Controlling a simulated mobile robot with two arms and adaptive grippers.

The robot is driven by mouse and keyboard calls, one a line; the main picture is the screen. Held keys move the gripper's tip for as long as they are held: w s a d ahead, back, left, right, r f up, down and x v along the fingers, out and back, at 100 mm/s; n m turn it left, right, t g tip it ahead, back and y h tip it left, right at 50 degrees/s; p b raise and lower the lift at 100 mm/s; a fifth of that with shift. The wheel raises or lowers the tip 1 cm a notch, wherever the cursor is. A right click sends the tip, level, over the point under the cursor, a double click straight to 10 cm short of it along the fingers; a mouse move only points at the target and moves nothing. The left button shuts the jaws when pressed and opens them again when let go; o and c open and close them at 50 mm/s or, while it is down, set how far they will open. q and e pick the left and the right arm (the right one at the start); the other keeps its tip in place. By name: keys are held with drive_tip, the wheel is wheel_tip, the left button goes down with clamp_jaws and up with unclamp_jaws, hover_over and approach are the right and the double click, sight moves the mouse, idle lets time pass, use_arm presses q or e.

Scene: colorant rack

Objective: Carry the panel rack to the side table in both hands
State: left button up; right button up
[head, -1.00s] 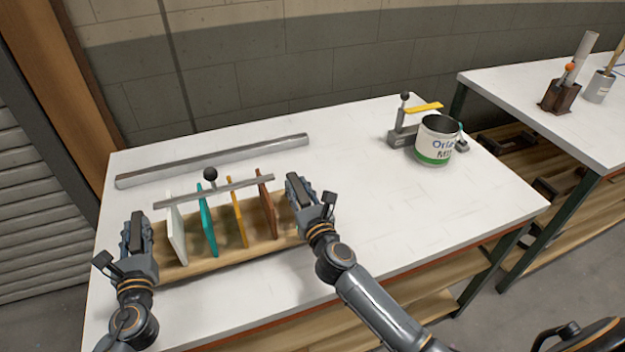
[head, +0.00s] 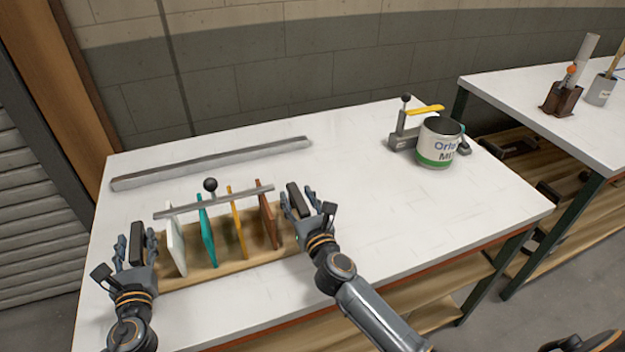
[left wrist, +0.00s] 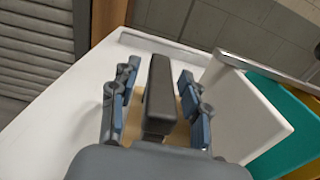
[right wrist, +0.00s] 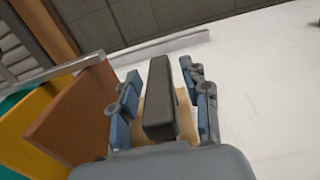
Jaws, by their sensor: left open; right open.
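The panel rack has a wooden base (head: 215,270), upright white, teal, yellow and brown panels, and a grey top bar (head: 225,200) with a black knob. It appears to rest on a white table (head: 360,220) at the front left. Dark upright end grips show in the left wrist view (left wrist: 160,95) and the right wrist view (right wrist: 160,100). My left gripper (head: 136,250) is open, its fingers apart on both sides of the left grip. My right gripper (head: 298,207) is open around the right grip. Both grips stand between fingers with visible gaps.
A grey strip (head: 215,162) lies behind the rack. A white-and-green can (head: 437,150) and a grey stand with a yellow lever (head: 404,135) are at the back right. Another white table (head: 540,85) at the right holds a brown holder (head: 562,98) and a grey cup (head: 600,90).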

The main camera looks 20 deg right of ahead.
use_arm(q)
drive_tip(key=s, duration=1.1)
drive_tip(key=shift+s, duration=0.25)
use_arm(e)
drive_tip(key=shift+s, duration=0.3)
drive_tip(key=s, duration=1.1)
drive_tip(key=shift+s, duration=0.25)
use_arm(q)
drive_tip(key=shift+s, duration=0.1)
use_arm(e)
drive_tip(key=shift+s, duration=0.1)
